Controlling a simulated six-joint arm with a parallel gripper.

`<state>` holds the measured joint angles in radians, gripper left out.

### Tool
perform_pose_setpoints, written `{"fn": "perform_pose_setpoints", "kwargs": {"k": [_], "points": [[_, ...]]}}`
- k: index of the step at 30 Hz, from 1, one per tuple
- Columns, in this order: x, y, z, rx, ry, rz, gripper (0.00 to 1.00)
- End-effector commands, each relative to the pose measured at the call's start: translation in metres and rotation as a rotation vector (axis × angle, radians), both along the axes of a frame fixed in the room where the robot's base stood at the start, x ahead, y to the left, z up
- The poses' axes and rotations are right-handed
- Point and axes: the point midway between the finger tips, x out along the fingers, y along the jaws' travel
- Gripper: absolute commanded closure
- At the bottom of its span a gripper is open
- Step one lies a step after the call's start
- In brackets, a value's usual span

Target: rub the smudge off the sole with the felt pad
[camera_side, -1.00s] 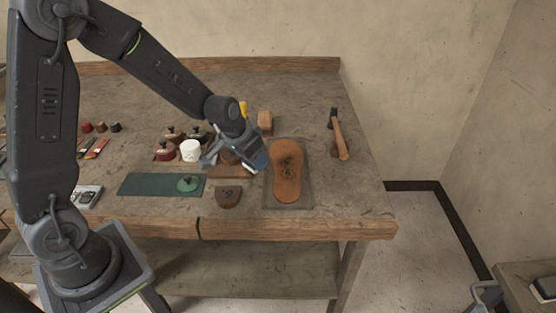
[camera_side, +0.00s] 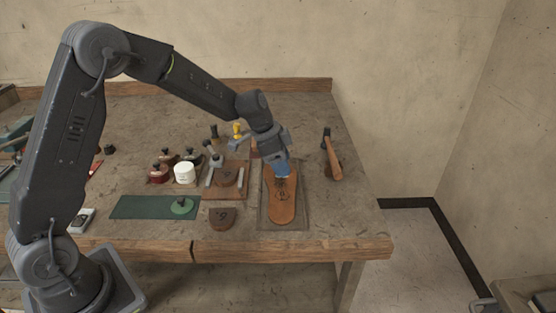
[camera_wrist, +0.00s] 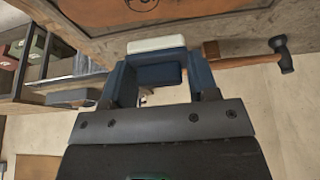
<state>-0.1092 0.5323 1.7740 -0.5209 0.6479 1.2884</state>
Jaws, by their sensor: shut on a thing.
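The brown leather sole (camera_side: 282,208) lies flat on a dark mat (camera_side: 306,215) near the right end of the bench. Dark marks (camera_side: 284,184) show around its middle, partly hidden by my gripper. My gripper (camera_side: 279,168) is over the upper part of the sole. It is shut on the felt pad, which shows as a white strip (camera_wrist: 156,44) between the blue fingers in the wrist view. Whether the pad touches the sole cannot be told. Part of a brown marked piece shows at the top of the wrist view.
A hammer (camera_side: 332,160) lies right of the sole. Left are a wooden board (camera_side: 226,190), a brown heel piece (camera_side: 222,218), a white jar (camera_side: 184,173), dark-lidded pots (camera_side: 158,174) and a green mat (camera_side: 140,207). The bench's front edge is close.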

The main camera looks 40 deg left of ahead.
Motion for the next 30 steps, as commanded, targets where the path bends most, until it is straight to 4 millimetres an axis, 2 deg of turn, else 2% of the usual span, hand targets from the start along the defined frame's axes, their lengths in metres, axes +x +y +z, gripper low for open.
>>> {"fn": "perform_pose_setpoints", "kwargs": {"k": [19, 21, 30], "points": [[-0.001, 0.000, -0.059, 0.000, 0.003, 0.002, 0.65], [-0.001, 0.000, -0.073, -0.002, 0.004, 0.003, 0.65], [0.021, 0.021, -0.072, -0.001, -0.001, 0.003, 0.68]]}}
